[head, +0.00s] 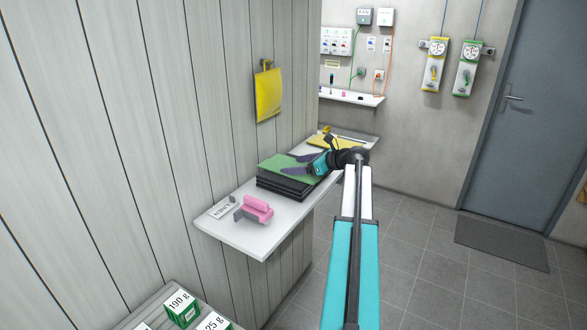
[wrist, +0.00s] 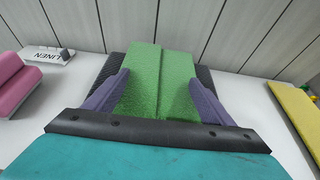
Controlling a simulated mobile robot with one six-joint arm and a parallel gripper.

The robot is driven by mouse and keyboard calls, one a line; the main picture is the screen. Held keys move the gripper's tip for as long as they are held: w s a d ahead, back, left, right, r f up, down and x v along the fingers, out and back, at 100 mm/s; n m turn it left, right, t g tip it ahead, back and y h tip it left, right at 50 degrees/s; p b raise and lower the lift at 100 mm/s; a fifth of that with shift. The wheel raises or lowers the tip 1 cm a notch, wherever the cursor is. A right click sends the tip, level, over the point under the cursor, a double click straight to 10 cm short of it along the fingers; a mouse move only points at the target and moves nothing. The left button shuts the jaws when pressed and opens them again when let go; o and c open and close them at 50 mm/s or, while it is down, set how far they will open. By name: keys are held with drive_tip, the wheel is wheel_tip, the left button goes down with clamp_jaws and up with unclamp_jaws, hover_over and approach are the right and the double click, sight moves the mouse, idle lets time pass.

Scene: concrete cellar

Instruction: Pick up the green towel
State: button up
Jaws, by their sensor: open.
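The green towel (head: 293,168) lies folded flat on top of a black stack (head: 282,189) on the white wall shelf. In the wrist view the green towel (wrist: 158,85) fills the middle, with a fold line running along it. My gripper (head: 299,163) is at the towel from the right. In the wrist view its two purple fingers (wrist: 160,92) are apart, one along each side of the towel. Whether the fingers touch the towel I cannot tell. The near end of the towel is hidden behind my gripper's dark bar.
A pink object (head: 257,208) and a "LINEN" sign (head: 222,209) stand on the shelf's left part (head: 262,240). A yellow cloth (head: 321,142) lies farther right on it. Another yellow cloth (head: 268,94) hangs on the wall. Green weight boxes (head: 181,309) are at lower left.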

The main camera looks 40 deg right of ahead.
drive_tip(key=c, duration=1.2)
drive_tip(key=shift+r, duration=0.1)
drive_tip(key=shift+r+b, duration=0.75)
drive_tip(key=shift+r, duration=0.95)
drive_tip(key=s+a+b, duration=0.1)
drive_tip(key=s+a, duration=0.2)
drive_tip(key=a, duration=0.1)
drive_tip(key=s+a+r+b, duration=0.1)
drive_tip(key=s+a, duration=0.3)
drive_tip(key=s+a+b, duration=0.1)
drive_tip(key=s+a, duration=0.2)
drive_tip(key=s, duration=0.1)
drive_tip(key=shift+a+r, duration=0.2)
drive_tip(key=shift+a, duration=0.2)
drive_tip(key=shift+w, duration=0.1)
